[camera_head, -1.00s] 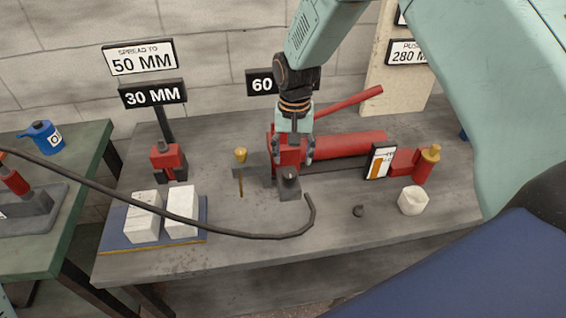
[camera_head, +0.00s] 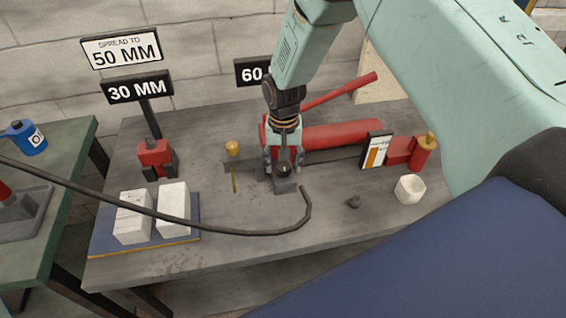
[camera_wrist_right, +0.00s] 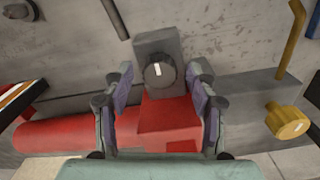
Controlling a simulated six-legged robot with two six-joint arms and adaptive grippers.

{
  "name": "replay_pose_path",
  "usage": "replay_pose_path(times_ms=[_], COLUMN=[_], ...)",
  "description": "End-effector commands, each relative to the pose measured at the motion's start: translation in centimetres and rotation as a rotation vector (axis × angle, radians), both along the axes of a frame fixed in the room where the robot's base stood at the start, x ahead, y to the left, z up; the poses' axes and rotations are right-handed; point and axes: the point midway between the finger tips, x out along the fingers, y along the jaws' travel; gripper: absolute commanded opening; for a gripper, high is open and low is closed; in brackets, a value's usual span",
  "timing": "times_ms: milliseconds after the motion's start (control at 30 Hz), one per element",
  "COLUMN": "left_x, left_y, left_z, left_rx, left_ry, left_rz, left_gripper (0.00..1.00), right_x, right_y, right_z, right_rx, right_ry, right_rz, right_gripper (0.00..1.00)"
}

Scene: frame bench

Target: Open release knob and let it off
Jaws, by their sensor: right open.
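The release knob appears as a dark round knob (camera_wrist_right: 159,71) with a white mark, on a grey block (camera_wrist_right: 158,43) at the end of a red pump body (camera_wrist_right: 170,120). In the head view the knob (camera_head: 284,170) shows just below my right gripper (camera_head: 284,160). My right gripper is open; in the right wrist view its fingers (camera_wrist_right: 160,88) stand on either side of the knob and red body, with a gap to the knob on both sides. Whether the fingertips reach the knob's depth is unclear. My left gripper is not in view.
A brass knob (camera_head: 232,149) stands left of the pump. A red cylinder (camera_head: 335,136) and red lever (camera_head: 338,94) lie behind. A black hose (camera_head: 240,234) crosses in front. White blocks (camera_head: 173,208) sit at left.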

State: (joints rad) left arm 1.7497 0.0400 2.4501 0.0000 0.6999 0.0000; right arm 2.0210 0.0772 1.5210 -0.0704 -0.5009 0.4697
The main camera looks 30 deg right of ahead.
Motion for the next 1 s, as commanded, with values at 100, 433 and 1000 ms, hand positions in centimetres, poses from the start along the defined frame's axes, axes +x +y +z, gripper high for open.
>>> replay_pose_path(times_ms=[100,433,1000], left_x=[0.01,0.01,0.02], left_y=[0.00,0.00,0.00], left_z=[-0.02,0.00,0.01], left_rx=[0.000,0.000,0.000], left_ry=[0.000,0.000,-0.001], left_rz=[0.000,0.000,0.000], left_gripper=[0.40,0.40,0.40], right_x=[0.17,0.32,0.29], right_y=[0.01,0.00,0.01], right_z=[-0.19,-0.19,-0.14], right_rx=[0.000,0.000,0.000], right_ry=[-0.002,-0.001,0.000], right_rz=[0.000,0.000,0.001], right_gripper=[0.58,0.45,0.03])
